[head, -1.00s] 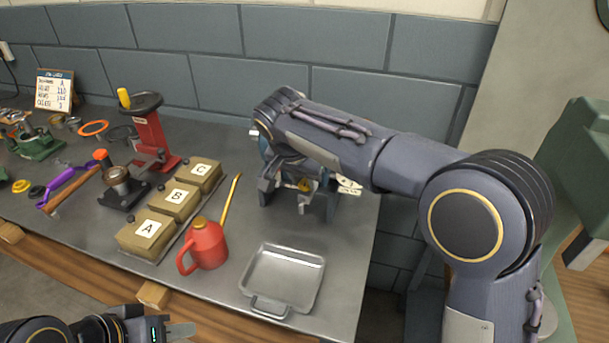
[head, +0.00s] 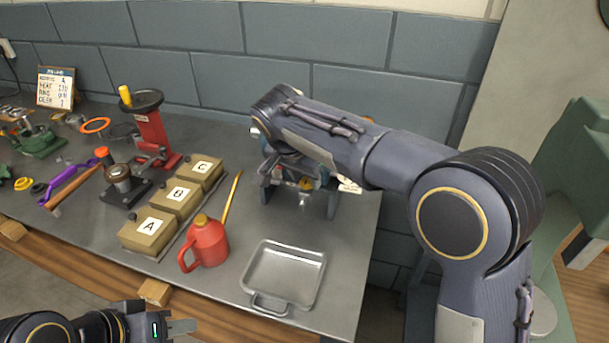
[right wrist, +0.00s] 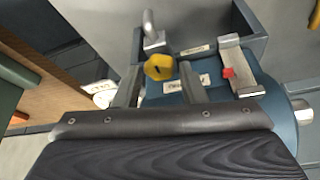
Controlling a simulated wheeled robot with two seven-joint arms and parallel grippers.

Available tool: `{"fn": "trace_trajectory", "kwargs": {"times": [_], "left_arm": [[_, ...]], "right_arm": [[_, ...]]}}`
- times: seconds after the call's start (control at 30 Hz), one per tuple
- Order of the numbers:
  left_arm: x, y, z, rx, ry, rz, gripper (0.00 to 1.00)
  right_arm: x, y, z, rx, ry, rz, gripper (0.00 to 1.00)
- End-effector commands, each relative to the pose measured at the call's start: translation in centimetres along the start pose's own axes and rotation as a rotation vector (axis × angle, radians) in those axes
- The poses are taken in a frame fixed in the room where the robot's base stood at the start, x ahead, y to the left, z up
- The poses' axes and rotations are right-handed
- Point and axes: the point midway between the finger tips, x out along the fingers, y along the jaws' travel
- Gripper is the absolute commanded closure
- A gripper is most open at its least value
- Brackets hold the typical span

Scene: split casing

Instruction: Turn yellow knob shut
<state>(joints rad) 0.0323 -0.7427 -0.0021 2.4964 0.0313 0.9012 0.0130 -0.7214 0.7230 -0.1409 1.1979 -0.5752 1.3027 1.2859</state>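The yellow knob (right wrist: 158,67) is on a blue device (right wrist: 215,100) in the right wrist view, with a small dark mark on its face. It shows small in the head view (head: 306,184), under my right forearm. My right gripper (right wrist: 160,64) is open, its two grey fingers on either side of the knob with gaps visible; contact is not seen. The knob is near the fingertips. A white label (right wrist: 187,83) lies beside the knob, its text unclear. My left gripper (head: 182,327) is at the bottom left of the head view, away from the device; its opening is unclear.
A red press (head: 152,135) is further back.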

Motion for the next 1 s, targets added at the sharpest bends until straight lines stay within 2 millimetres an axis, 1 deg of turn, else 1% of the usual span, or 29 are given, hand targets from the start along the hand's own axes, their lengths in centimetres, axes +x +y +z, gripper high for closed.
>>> {"fn": "trace_trajectory", "kwargs": {"times": [0.07, 0.17, 0.27, 0.4, 0.5, 0.6, 0.73, 1.0], "left_arm": [[0.0, 0.0, 0.0, 0.0, 0.0, 0.0, 0.64], [0.0, 0.0, 0.0, 0.0, 0.0, 0.0, 0.64], [0.0, 0.0, 0.0, 0.0, 0.0, 0.0, 0.64], [-0.1, 0.1, -0.1, 0.0, 0.0, 0.0, 0.64], [-0.2, 0.1, -0.1, 0.0, 0.0, 0.0, 0.64], [-0.2, 0.1, -0.1, 0.0, 0.0, 0.0, 0.64], [-0.3, 0.1, -0.1, 0.0, 0.0, 0.0, 0.64], [-0.3, 0.1, -0.1, 0.0, 0.0, 0.0, 0.64]], "right_arm": [[0.0, 0.0, 0.0, -0.001, -0.001, 0.0, 0.63], [-0.5, -0.1, 0.0, -0.001, 0.0, -0.001, 0.63], [-1.9, -0.1, 0.0, -0.002, 0.002, -0.003, 0.63], [-4.4, -0.1, 0.0, 0.0, 0.002, -0.004, 0.63], [-6.0, -0.1, 0.0, 0.001, 0.001, -0.003, 0.63], [-7.1, -0.1, 0.0, 0.0, 0.001, -0.002, 0.63], [-7.8, 0.0, 0.0, 0.0, 0.0, 0.0, 0.63], [-7.8, 0.0, 0.0, 0.0, -0.001, 0.0, 0.63]]}}
